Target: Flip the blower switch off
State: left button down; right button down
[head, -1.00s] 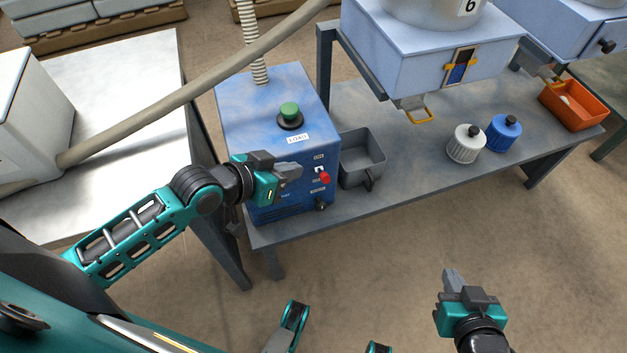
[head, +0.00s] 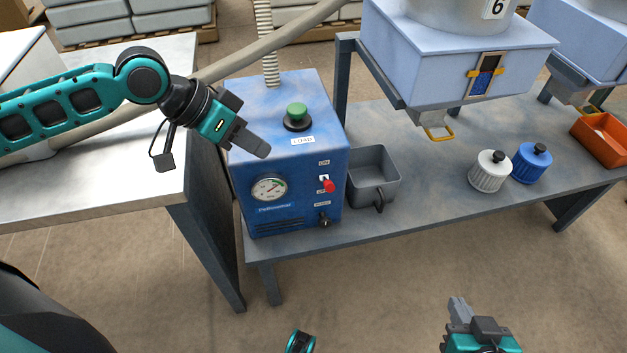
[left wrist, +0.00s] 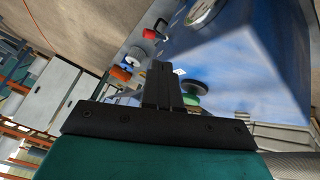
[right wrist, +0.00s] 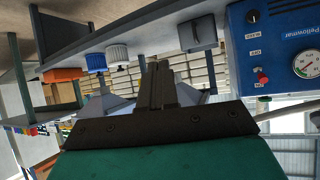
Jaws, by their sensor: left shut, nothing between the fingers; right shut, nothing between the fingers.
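The blue blower box (head: 290,150) stands at the left end of the bench. Its front carries the red-tipped switch (head: 328,185) between the ON and OFF labels; the red tip shows below the switch plate in the head view. The switch also shows in the right wrist view (right wrist: 262,77). I cannot tell for sure which position it is in. My left gripper (head: 261,149) is shut and empty, at the box's upper left, apart from the switch. My right gripper (head: 459,306) is shut and empty, low in front of the bench.
The box also has a green button (head: 297,112), a gauge (head: 269,188) and a black knob (head: 323,220). A grey bin (head: 373,178) stands right of it. White (head: 489,172) and blue (head: 532,162) ribbed containers stand farther right. The floor in front is clear.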

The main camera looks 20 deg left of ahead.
aim_at(324, 184)
dwell(0.3)
